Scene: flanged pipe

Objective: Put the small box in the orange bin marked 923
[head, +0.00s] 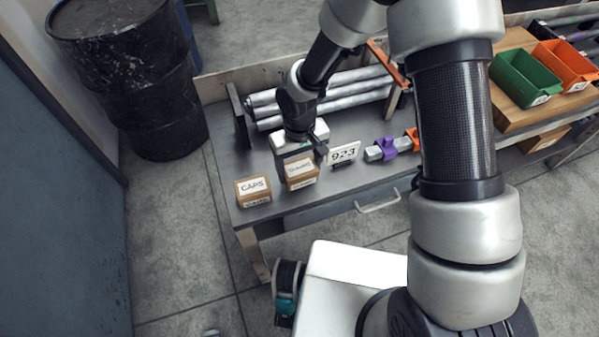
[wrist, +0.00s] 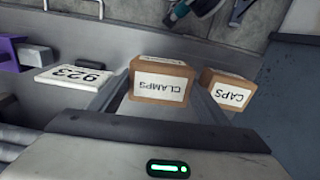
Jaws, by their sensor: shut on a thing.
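A small brown box labelled CLAMPS (head: 301,172) is at the front of the grey bench. It shows between my fingers in the wrist view (wrist: 161,82). My gripper (head: 300,160) points down and is shut on this box. I cannot tell whether the box touches the bench. A similar box labelled CAPS (head: 253,190) stands to its left in the head view and shows on the right in the wrist view (wrist: 230,92). An orange bin (head: 566,66) is at the far right. Its label is too small to read.
A white 923 sign (head: 344,152) stands close right of the held box. A purple clamp (head: 387,147) on a metal bar lies beyond it. Metal pipes (head: 335,95) lie behind my gripper. A green bin (head: 525,77) stands left of the orange bin on a wooden board (head: 508,107).

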